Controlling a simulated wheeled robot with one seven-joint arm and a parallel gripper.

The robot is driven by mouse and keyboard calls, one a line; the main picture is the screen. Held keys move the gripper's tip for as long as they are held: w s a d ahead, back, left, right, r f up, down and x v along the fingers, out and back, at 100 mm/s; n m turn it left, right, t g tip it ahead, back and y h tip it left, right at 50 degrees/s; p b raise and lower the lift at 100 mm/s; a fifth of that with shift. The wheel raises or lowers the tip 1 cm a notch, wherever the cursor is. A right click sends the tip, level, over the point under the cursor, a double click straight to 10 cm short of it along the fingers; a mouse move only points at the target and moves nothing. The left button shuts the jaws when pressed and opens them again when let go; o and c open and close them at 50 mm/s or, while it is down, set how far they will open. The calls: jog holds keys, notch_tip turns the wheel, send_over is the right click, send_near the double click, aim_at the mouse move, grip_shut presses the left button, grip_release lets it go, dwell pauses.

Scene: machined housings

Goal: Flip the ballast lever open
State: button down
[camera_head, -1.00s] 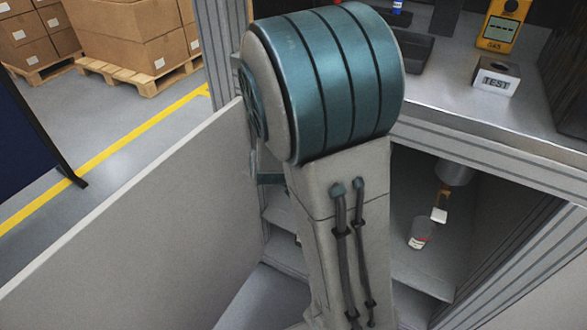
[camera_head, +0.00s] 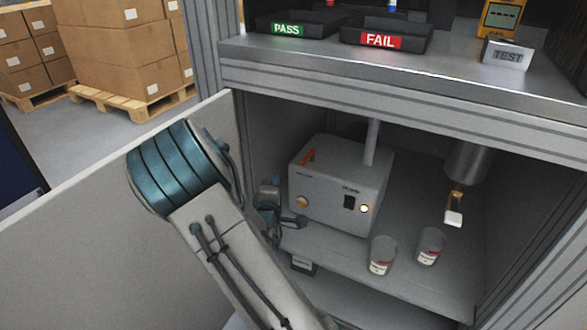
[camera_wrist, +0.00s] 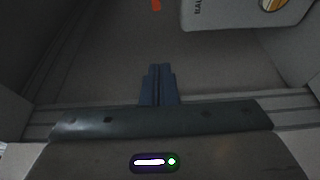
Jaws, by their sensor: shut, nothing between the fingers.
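A pale grey box (camera_head: 340,185) stands inside the open cabinet in the head view. A red-orange lever (camera_head: 307,157) lies along the left part of its top. Its front has a yellow round knob (camera_head: 302,202), a dark switch and a lit button. My gripper (camera_head: 302,221) is just left of the box, low by its front left corner. In the wrist view its fingers (camera_wrist: 160,70) are together and empty.
Two cups (camera_head: 382,256) with red-white labels stand on the shelf in front of the box. The open door (camera_head: 80,230) is left of my arm; the bench overhangs above.

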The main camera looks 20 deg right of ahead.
aim_at(308, 160)
jog(key=w+d+b, duration=0.4)
jog(key=w+d, duration=0.1)
jog(key=d, duration=0.3)
jog(key=shift+w, duration=0.15)
jog(key=shift+a, duration=0.2)
